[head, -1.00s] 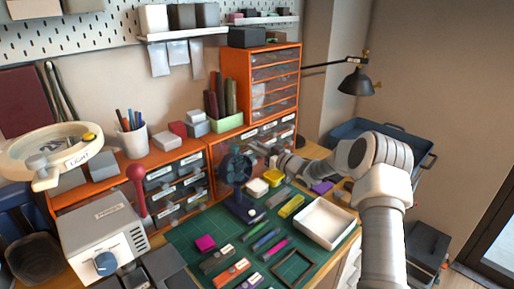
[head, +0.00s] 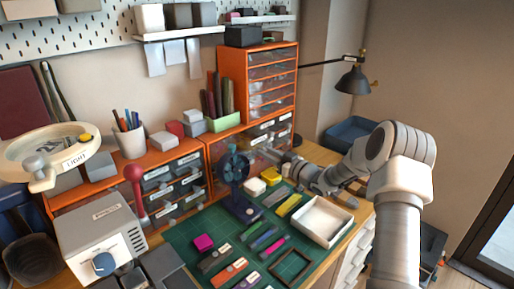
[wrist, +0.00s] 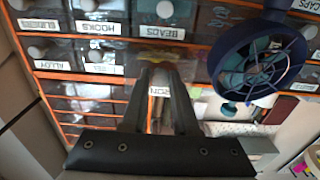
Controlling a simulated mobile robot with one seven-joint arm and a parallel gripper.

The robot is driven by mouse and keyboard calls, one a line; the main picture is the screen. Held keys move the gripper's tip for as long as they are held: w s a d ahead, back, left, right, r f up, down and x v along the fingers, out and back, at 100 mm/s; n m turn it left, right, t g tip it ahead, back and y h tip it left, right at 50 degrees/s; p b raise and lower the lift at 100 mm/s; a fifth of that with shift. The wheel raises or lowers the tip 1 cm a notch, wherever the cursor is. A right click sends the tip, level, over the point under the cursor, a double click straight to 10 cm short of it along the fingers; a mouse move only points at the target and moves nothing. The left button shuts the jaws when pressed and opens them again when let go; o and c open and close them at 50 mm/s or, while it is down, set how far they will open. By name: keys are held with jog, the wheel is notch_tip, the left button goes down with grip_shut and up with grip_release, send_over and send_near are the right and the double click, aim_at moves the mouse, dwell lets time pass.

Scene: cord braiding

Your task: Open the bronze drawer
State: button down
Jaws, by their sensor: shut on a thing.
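In the wrist view, a white label (wrist: 159,91) reading "RON", its start hidden, shows between the fingers of my gripper (wrist: 166,74). It appears to be the label of the bronze drawer. My gripper is shut on the drawer's handle, which the fingers mostly hide. How far the drawer stands out from the cabinet is hard to tell. In the head view my gripper (head: 272,154) is at the orange-framed cabinet's front, behind the blue fan; the drawer itself is not clear there.
The blue fan (head: 236,168) stands close left of my gripper in the head view.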

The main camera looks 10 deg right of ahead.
jog(key=v, duration=0.5)
jog(key=c, duration=0.7)
grip_release()
jog(key=p+v, duration=0.1)
jog(key=v, duration=1.6)
jog(key=shift+s+d+p, duration=0.15)
jog(key=shift+s+p, duration=0.05)
jog(key=shift+p, duration=0.15)
jog(key=shift+r, duration=0.1)
